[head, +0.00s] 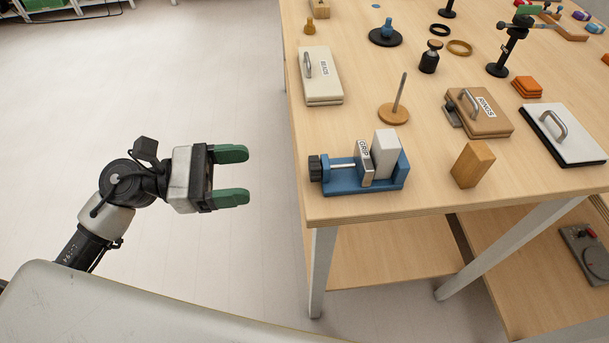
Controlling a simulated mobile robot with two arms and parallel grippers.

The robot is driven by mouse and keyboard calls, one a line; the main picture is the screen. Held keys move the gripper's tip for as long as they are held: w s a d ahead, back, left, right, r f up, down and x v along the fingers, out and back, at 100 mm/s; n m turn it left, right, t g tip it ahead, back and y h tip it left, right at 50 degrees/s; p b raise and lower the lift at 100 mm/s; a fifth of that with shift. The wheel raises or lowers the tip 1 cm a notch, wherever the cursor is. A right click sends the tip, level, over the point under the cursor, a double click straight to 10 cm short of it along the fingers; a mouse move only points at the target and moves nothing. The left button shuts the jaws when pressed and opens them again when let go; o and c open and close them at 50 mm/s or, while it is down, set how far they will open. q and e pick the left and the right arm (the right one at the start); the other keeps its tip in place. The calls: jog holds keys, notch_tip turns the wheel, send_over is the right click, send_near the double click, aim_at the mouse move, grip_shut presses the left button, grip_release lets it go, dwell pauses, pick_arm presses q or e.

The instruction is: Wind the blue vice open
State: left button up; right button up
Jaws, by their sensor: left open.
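The blue vice (341,188) stands at the near left corner of the wooden table. Its black knob (316,168) faces left, toward the table's edge, on a metal screw (342,163). A grey jaw labelled GRIP (366,163) is close against a pale block (386,150), which stands in the vice; I cannot tell whether they touch. My left gripper (247,176) has green fingers, spread open and empty. It is over the floor, left of the knob and apart from it, with its fingers pointing right. My right gripper is not in view.
A wooden block (472,164) stands right of the vice. Behind the vice are a round wooden base with a peg (394,113) and a white lidded box (321,78). The table's left edge (294,130) lies between my left gripper and the vice.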

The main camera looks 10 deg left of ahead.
aim_at(309, 165)
pick_arm(q)
jog(key=shift+p+x, duration=1.65)
jog(key=shift+x, duration=3.7)
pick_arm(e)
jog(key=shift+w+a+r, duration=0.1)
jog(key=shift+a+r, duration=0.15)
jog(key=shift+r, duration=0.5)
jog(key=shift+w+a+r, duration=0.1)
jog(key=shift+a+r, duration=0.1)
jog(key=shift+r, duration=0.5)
pick_arm(q)
jog(key=c, duration=0.9)
jog(key=shift+r+n+p, duration=0.25)
jog(key=shift+n+p, duration=0.65)
jog(key=shift+f+n+p, duration=0.15)
jog(key=shift+n+p, duration=0.4)
jog(key=shift+n, duration=0.45)
jog(key=shift+f, duration=0.1)
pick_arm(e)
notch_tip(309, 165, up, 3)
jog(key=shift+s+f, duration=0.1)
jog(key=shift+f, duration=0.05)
